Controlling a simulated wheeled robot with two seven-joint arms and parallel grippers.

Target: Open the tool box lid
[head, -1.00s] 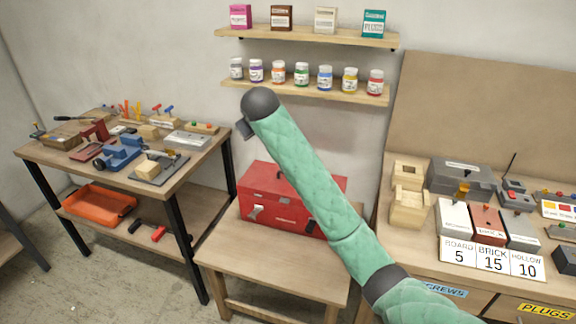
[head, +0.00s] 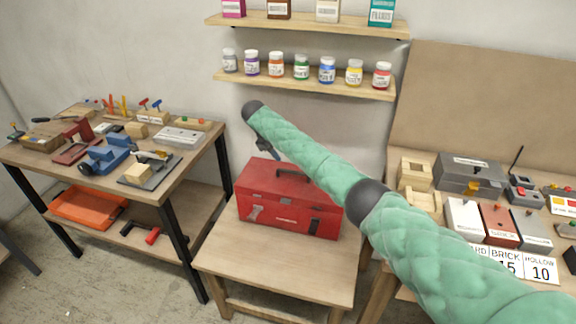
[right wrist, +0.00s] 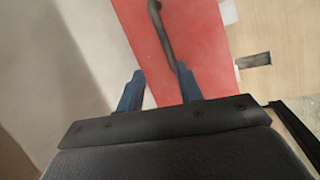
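The red tool box (head: 290,208) stands on a low wooden table in the middle of the head view, its lid down. A dark handle lies along the top of the lid, and a latch (head: 254,213) shows on its front. My right gripper (head: 268,150) hangs just above the back left of the lid, partly hidden by my arm. In the right wrist view its two blue fingers (right wrist: 157,90) are apart with nothing between them. The red lid (right wrist: 195,50) and the dark handle (right wrist: 160,30) lie beyond the fingertips. My left gripper is not in view.
The low table (head: 280,262) has bare wood in front of the box. A workbench (head: 120,175) with tools stands at left, another bench (head: 420,255) with blocks and a grey case at right. Shelves (head: 305,85) with jars hang above.

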